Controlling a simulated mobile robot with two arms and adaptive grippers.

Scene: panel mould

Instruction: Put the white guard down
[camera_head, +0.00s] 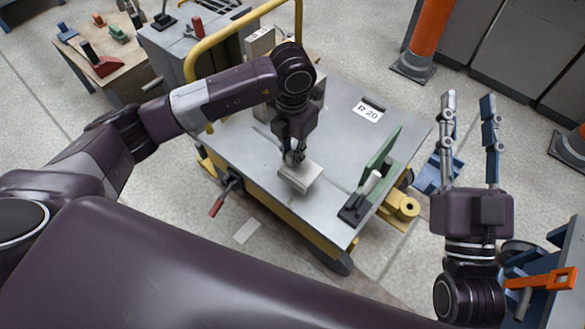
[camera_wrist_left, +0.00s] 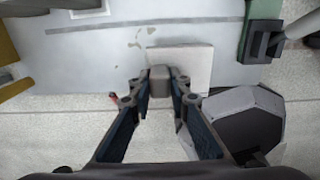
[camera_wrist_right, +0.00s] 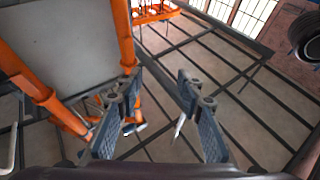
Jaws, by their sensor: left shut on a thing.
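The white guard (camera_head: 300,176) is a pale, flat-sided piece at the front part of the grey panel top (camera_head: 240,150). My left gripper (camera_head: 295,155) points down over it and is shut on it. In the left wrist view the fingertips (camera_wrist_left: 161,76) close on a small grey block at the edge of the white guard (camera_wrist_left: 190,62). I cannot tell whether the guard's underside touches the panel. My right gripper (camera_head: 468,98) is open and empty, raised at the right; its spread fingers also show in the right wrist view (camera_wrist_right: 158,82).
A green upright plate (camera_head: 381,157) and a black-based clamp (camera_head: 354,207) stand right of the guard. A yellow rail (camera_head: 222,40) rises at the back left. The panel's back right, by the "R 20" label (camera_head: 368,112), has free room.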

